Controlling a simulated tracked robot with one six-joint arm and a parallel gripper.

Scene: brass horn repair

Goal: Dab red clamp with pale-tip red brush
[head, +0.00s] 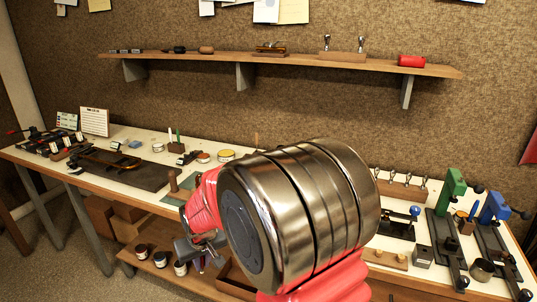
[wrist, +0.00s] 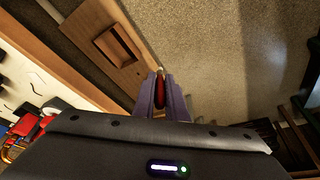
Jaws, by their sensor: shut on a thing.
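My gripper (head: 207,250) is low in front of the bench edge in the head view, partly behind my own arm. In the wrist view my gripper (wrist: 163,95) is shut on a slim red thing, which looks like the red brush (wrist: 160,88). I cannot pick out the red clamp for certain in the head view, where my arm covers the middle of the bench. A red object (wrist: 25,123) shows at the left of the wrist view, but I cannot tell what it is.
A green clamp (head: 450,191) and a blue clamp (head: 493,208) stand at the bench's right end. A dark mat (head: 140,176) lies on the left part. A wall shelf (head: 290,60) holds small tools and a red cylinder (head: 411,61). Jars (head: 161,259) stand on the lower shelf.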

